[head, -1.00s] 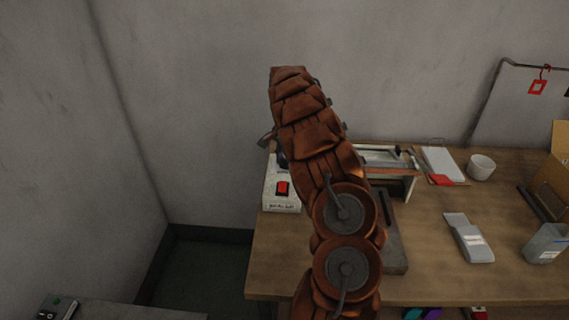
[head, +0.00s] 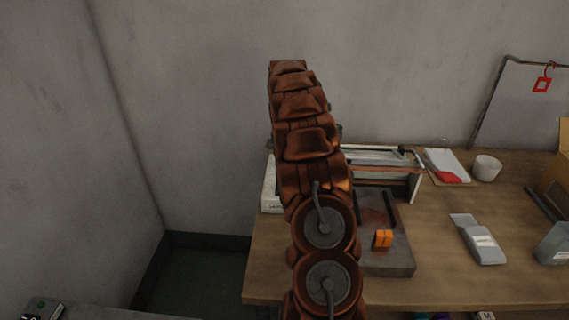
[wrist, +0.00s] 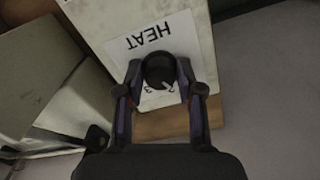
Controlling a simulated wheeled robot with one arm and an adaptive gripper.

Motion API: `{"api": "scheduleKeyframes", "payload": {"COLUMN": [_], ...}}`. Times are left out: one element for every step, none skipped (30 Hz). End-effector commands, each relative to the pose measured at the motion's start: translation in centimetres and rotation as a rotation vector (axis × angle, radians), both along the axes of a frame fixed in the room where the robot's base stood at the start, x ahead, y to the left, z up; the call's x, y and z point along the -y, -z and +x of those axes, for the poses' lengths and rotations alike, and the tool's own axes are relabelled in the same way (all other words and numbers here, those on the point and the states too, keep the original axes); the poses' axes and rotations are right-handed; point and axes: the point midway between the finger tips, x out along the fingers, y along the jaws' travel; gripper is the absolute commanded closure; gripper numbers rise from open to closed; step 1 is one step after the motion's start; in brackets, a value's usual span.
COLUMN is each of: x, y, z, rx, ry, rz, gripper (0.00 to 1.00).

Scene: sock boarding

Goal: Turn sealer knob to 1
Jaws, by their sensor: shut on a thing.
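The sealer's black knob (wrist: 158,70) shows in the wrist view, below a label reading HEAT. A pale mark is on the knob's lower right edge, close to small, partly covered digits that look like 2 and 3. My gripper (wrist: 160,76) has one finger on each side of the knob and is shut on it. In the head view the sealer's white body (head: 269,192) is at the left end of the table, mostly hidden behind my arm. The knob and gripper are hidden there.
A wall (head: 215,100) stands close behind.

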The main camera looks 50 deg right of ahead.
Motion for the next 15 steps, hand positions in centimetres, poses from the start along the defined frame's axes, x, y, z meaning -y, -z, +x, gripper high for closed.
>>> {"api": "scheduleKeyframes", "payload": {"x": [-0.02,-0.01,0.0,-0.03,-0.04,0.0,0.01,-0.01,-0.05,-0.05,-0.02,0.0,0.01,0.01,0.0], "y": [0.47,0.47,0.45,0.44,0.43,0.4,0.39,0.39,0.38,0.37,0.36,0.34,0.34,0.34,0.33], "z": [-0.08,-0.1,-0.13,-0.12,-0.13,-0.19,-0.21,-0.21,-0.2,-0.2,-0.23,-0.27,-0.27,-0.28,-0.28], "rx": [-0.002,-0.003,-0.003,-0.004,-0.004,-0.005,-0.005,-0.005,-0.006,-0.006,-0.007,-0.007,-0.007,-0.007,-0.007], "ry": [-0.037,-0.062,-0.093,-0.116,-0.137,-0.163,-0.182,-0.2,-0.223,-0.239,-0.252,-0.27,-0.28,-0.291,-0.304], "rz": [0.002,0.002,0.002,0.003,0.003,0.004,0.004,0.005,0.005,0.005,0.005,0.005,0.005,0.006,0.006], "gripper": [0.98,0.98,0.98,0.98,0.98,0.98,0.98,0.98,0.98,0.98,0.98,0.98,0.98,0.98,0.98]}}
